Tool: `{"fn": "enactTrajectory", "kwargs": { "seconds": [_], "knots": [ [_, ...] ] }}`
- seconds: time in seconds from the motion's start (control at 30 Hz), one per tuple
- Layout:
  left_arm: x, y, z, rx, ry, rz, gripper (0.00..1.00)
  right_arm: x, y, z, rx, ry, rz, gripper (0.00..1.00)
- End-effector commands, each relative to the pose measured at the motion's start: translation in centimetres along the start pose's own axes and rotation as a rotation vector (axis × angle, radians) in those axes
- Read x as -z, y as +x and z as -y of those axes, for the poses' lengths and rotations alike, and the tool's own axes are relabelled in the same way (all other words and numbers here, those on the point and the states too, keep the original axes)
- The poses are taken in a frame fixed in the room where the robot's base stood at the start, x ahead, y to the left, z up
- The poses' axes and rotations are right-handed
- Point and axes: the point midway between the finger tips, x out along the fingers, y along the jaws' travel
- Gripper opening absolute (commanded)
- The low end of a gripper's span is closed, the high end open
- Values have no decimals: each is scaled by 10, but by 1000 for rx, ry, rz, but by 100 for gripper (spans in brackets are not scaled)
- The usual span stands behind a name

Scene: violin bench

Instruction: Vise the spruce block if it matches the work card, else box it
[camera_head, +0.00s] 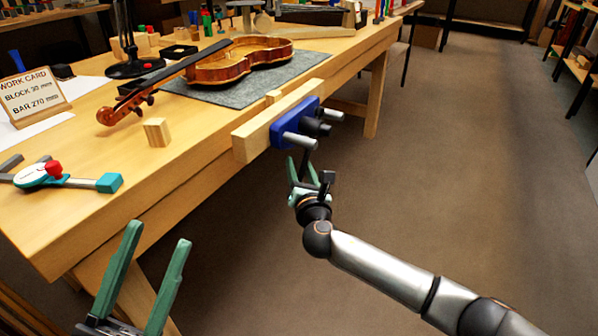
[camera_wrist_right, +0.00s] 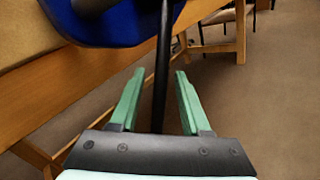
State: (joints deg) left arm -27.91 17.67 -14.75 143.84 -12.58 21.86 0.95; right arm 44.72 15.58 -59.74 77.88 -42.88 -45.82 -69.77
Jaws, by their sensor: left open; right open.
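The small pale spruce block (camera_head: 156,131) stands on the bench near its front edge. The work card (camera_head: 33,92) reads "BLOCK 30 mm" and "BAR 270 mm". The vise (camera_head: 284,124), with a wooden jaw and blue body, is on the bench's front side; its blue body also shows in the right wrist view (camera_wrist_right: 115,22). My left gripper (camera_head: 158,236) is open and empty, in front of the bench. My right gripper (camera_head: 299,160) is open just below the vise. In the right wrist view, a dark rod (camera_wrist_right: 162,65) runs between its open fingers (camera_wrist_right: 160,76); contact is unclear.
A caliper-like tool with a red knob and teal end (camera_head: 60,176) lies left of the block. A violin (camera_head: 235,62) lies on a grey mat (camera_head: 230,92). A black lamp base (camera_head: 135,68) stands behind. Floor right of the bench is clear.

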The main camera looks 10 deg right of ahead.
Motion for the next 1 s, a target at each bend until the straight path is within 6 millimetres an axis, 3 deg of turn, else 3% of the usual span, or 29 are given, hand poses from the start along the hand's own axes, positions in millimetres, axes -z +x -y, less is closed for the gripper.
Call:
{"fn": "enactTrajectory", "kwargs": {
  "seconds": [0.13,0.47,0.9,1.0],
  "knots": [
    [-5,-4,-2,-2,3,5,50,1,10,0,1,1,0,47],
    [-5,-4,-3,-3,3,6,50,-1,13,0,0,1,0,47],
    [-5,-4,-3,-1,1,5,50,0,13,0,0,1,0,0],
    [-5,-4,-3,0,0,5,50,0,13,0,0,1,0,0]
  ]
}}
